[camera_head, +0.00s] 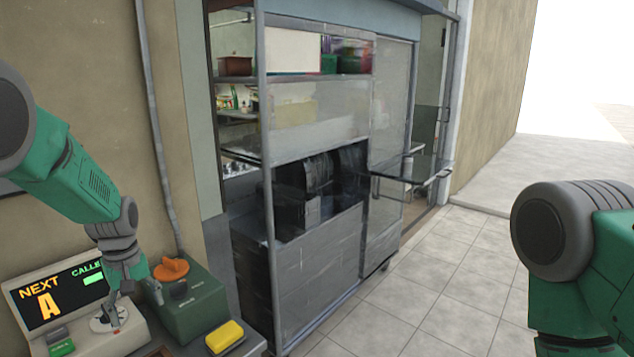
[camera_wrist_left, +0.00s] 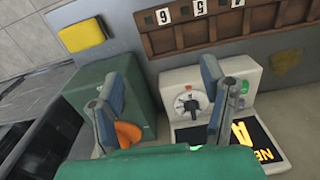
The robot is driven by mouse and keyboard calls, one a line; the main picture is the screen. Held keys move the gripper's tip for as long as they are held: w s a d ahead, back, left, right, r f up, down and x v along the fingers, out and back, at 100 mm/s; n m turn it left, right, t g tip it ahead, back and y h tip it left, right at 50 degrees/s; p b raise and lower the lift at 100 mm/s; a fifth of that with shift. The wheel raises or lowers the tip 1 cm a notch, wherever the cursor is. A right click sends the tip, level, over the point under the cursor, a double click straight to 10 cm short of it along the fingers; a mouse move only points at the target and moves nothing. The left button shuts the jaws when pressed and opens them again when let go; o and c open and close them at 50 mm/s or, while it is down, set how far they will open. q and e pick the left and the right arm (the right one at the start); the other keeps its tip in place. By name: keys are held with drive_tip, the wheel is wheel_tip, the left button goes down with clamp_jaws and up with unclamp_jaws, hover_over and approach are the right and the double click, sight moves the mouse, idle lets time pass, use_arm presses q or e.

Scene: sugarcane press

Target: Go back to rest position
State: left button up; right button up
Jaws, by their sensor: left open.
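My left gripper (camera_head: 135,297) is open and empty, pointing down over the counter. In the left wrist view its two fingers (camera_wrist_left: 160,100) stand wide apart. Below it in the head view are a white caller console (camera_head: 125,341), with a lit screen reading "NEXT A" and a round dial (camera_head: 108,319), and a green box (camera_head: 192,305) with an orange knob (camera_head: 171,268). In the wrist view one finger overlaps the orange knob (camera_wrist_left: 128,134) and the other shows beside the dial (camera_wrist_left: 187,106); contact cannot be told. My right gripper is out of view; only part of my right arm shows.
A yellow block (camera_head: 225,337) lies at the counter's right end. A wooden rack (camera_wrist_left: 215,27) with number tiles is on the counter in the wrist view. A tall metal-framed cabinet (camera_head: 318,255) stands right of the counter. The tiled floor (camera_head: 440,290) is clear.

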use_arm(q)
drive_tip(key=s+d+f+m, duration=0.2)
drive_tip(key=s+f+m, duration=0.2)
drive_tip(key=s+f, duration=1.45)
drive_tip(key=s+d+f+m, duration=0.1)
drive_tip(key=s+d+m, duration=0.2)
drive_tip(key=s, duration=0.8)
drive_tip(key=s+d+f+m, duration=0.1)
drive_tip(key=s+d+m, duration=0.15)
drive_tip(key=s, duration=0.85)
drive_tip(key=w+d+f+b, duration=0.1)
drive_tip(key=w+f+b, duration=0.2)
drive_tip(key=f+b, duration=0.7)
drive_tip(key=shift+d+t+b, duration=0.3)
drive_tip(key=shift+b, duration=0.3)
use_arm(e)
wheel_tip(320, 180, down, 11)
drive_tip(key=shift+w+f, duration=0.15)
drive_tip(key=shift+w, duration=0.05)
use_arm(q)
drive_tip(key=shift+r+m, duration=0.1)
drive_tip(key=shift+m, duration=0.15)
drive_tip(key=shift+w, duration=0.15)
